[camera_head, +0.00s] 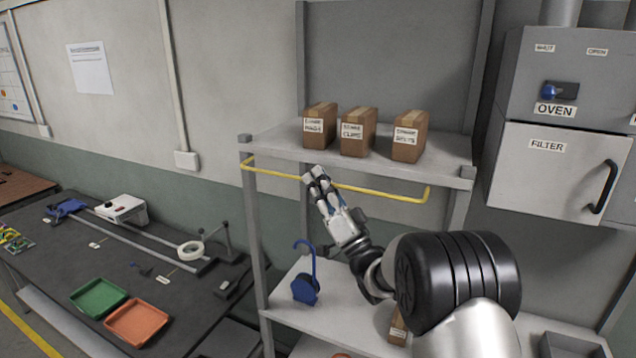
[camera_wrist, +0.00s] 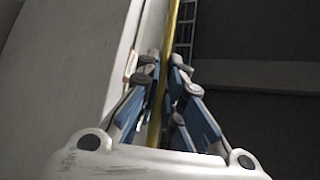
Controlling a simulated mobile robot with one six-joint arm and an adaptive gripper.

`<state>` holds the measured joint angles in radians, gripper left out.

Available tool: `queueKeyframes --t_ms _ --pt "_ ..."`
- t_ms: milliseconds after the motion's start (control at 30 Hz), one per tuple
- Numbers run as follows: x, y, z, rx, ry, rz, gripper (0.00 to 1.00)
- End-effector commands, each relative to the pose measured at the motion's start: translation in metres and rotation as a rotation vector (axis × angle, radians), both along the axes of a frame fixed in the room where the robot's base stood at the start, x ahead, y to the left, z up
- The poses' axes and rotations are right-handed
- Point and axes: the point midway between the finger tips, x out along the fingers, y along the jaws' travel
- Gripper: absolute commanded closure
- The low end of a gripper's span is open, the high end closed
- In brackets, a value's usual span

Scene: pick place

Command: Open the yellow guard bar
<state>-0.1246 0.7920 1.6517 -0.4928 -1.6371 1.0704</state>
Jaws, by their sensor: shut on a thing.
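The yellow guard bar (camera_head: 386,193) runs across the front of the shelf's upper board, slightly below its edge, with bent ends at left and right. My gripper (camera_head: 316,176) is at the bar, left of its middle, reaching up from below right. In the wrist view the yellow bar (camera_wrist: 170,50) passes between the blue and grey fingers (camera_wrist: 162,75), which are shut on it. The fingers hide a short length of the bar in the head view.
Several brown boxes (camera_head: 358,138) stand on the upper board (camera_head: 275,145) behind the bar. A blue hook-topped item (camera_head: 306,288) sits on the lower board (camera_head: 290,312). A grey oven cabinet (camera_head: 555,165) is at right, and a dark workbench (camera_head: 60,260) with trays is at left.

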Motion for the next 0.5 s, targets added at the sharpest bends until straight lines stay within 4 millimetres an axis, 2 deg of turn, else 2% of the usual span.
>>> queueKeyframes --t_ms 300,500 --pt "0.000 0.000 0.019 0.090 0.242 0.000 1.00" --pt "0.002 0.000 0.021 0.115 0.310 0.000 1.00"
